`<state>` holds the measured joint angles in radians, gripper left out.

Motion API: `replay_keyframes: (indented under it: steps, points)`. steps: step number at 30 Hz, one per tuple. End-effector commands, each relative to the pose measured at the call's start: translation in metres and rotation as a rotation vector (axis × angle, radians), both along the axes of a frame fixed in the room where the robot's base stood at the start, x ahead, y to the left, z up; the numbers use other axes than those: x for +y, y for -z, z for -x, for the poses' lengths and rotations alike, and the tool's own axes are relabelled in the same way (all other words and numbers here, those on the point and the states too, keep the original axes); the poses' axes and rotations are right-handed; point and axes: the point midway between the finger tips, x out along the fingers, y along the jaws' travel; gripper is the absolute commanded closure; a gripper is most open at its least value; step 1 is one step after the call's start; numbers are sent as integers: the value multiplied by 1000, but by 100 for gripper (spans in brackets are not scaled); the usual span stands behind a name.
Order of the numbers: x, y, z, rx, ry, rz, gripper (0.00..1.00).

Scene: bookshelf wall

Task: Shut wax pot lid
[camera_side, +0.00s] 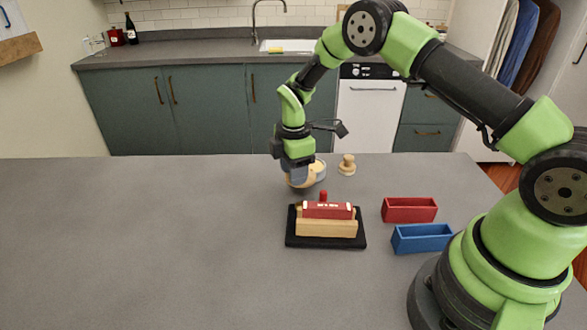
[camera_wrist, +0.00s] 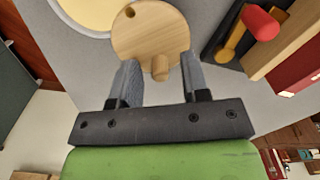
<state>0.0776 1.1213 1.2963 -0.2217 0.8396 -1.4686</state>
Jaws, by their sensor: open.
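The wax pot (camera_side: 320,170) stands on the counter, grey-sided with pale cream wax showing at its open top. Its rim and wax also show at the upper left of the wrist view (camera_wrist: 85,12). The lid (camera_wrist: 148,38) is a round wooden disc, swung out beside the pot opening, with a small dark hole near the pot and a short wooden peg (camera_wrist: 160,67) at the opposite edge. My gripper (camera_wrist: 159,63) is open, with one finger on each side of the peg. I cannot tell whether either finger touches it. In the side view my gripper (camera_side: 297,172) partly hides the lid and pot.
A wooden block with a red top and knob (camera_side: 327,210) sits on a black base (camera_side: 296,241) in front of the pot. A wooden stamp (camera_side: 347,165) stands right of the pot. Red (camera_side: 409,209) and blue (camera_side: 421,238) trays lie further right. The counter's left side is clear.

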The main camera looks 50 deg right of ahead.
Motion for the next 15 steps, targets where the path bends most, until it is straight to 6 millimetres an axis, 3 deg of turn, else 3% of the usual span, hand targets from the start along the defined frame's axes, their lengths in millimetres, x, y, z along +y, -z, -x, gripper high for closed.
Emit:
replay_keyframes:
  steps: [5,11,15]
  points:
    - [0,0,0,0,0,0,58]
    - [0,0,0,0,0,0,100]
    - [0,0,0,0,1,0,100]
